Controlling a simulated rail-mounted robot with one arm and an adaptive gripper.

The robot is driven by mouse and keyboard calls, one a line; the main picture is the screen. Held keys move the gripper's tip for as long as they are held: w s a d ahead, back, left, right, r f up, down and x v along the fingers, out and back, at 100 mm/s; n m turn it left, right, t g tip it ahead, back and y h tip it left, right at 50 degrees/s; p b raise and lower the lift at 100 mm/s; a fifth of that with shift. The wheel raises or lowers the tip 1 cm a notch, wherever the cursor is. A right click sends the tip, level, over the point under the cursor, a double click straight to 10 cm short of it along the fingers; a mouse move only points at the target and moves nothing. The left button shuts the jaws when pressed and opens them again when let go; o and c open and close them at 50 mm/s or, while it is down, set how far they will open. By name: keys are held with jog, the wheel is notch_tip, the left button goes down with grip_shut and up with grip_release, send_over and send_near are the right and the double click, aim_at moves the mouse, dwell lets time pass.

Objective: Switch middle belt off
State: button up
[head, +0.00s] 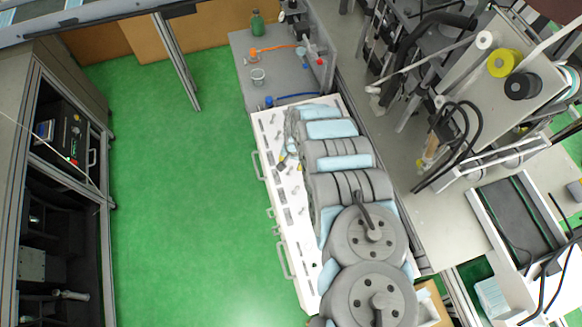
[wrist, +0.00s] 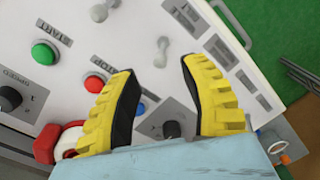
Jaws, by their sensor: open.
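The white control panel (head: 290,205) lies along the workbench in the head view, with rows of small grey switches. In the wrist view the panel (wrist: 120,40) carries a green START button (wrist: 45,53), a red STOP button (wrist: 95,84) and grey lever-like switches, one (wrist: 163,50) just beyond my fingertips. No label that I can read marks a middle belt switch. My gripper (wrist: 158,68) is open, its yellow fingers apart over the panel with nothing between them. In the head view it is small and partly hidden by my arm.
A black knob (wrist: 9,98) and a red button (wrist: 47,143) sit at the panel's left in the wrist view. A grey table (head: 245,75) with a green bottle (head: 257,22) stands behind the panel. Green floor is clear to the left; machinery crowds the right.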

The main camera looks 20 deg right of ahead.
aim_at(291, 167)
jog(key=shift+w+f, duration=0.15)
jog(key=shift+f, duration=0.45)
jog(key=shift+a+f, duration=0.1)
jog(key=shift+f, duration=1.75)
grip_shut()
